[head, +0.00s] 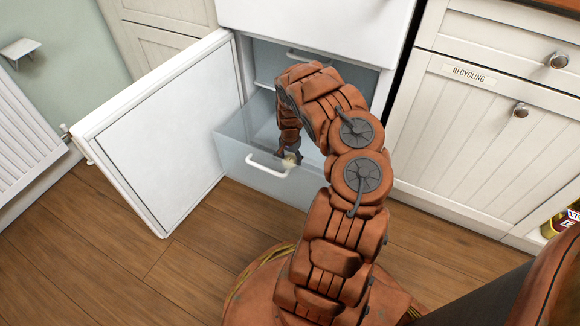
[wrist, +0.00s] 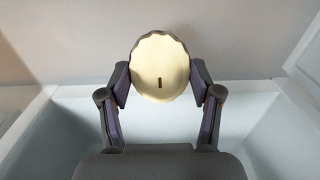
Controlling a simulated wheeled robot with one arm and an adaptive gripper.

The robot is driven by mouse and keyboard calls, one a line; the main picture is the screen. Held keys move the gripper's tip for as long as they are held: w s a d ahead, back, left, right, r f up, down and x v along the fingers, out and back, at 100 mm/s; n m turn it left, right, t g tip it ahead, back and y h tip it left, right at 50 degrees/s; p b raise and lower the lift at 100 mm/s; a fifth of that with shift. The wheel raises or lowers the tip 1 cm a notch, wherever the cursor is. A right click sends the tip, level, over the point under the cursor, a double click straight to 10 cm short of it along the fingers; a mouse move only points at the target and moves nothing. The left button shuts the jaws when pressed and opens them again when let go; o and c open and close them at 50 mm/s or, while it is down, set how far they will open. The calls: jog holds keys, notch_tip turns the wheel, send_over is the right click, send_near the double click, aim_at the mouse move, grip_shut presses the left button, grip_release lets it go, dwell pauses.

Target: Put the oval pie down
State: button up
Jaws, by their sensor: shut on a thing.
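The oval pie (wrist: 160,68) is pale yellow with a fluted edge and a small dark slot in its middle. My gripper (wrist: 160,80) is shut on it, with one finger at each side of the pie. In the head view the pie (head: 290,160) shows as a small pale spot at the tip of my gripper (head: 289,156). The gripper is over the pulled-out clear drawer (head: 262,176), close to its front wall. The wrist view shows the drawer's pale inside around the gripper. I cannot tell whether the pie touches the drawer.
The white fridge door (head: 155,130) stands open on the left. A white drawer handle (head: 268,166) is on the front of the clear drawer. A cupboard labelled recycling (head: 470,120) is on the right. The wooden floor (head: 120,250) at the left front is clear.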

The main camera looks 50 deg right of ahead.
jog(key=shift+f+b, duration=0.75)
jog(key=shift+f, duration=0.95)
jog(key=shift+f, duration=0.15)
jog(key=o, duration=1.4)
jog(key=shift+c, duration=0.2)
jog(key=shift+r, duration=0.2)
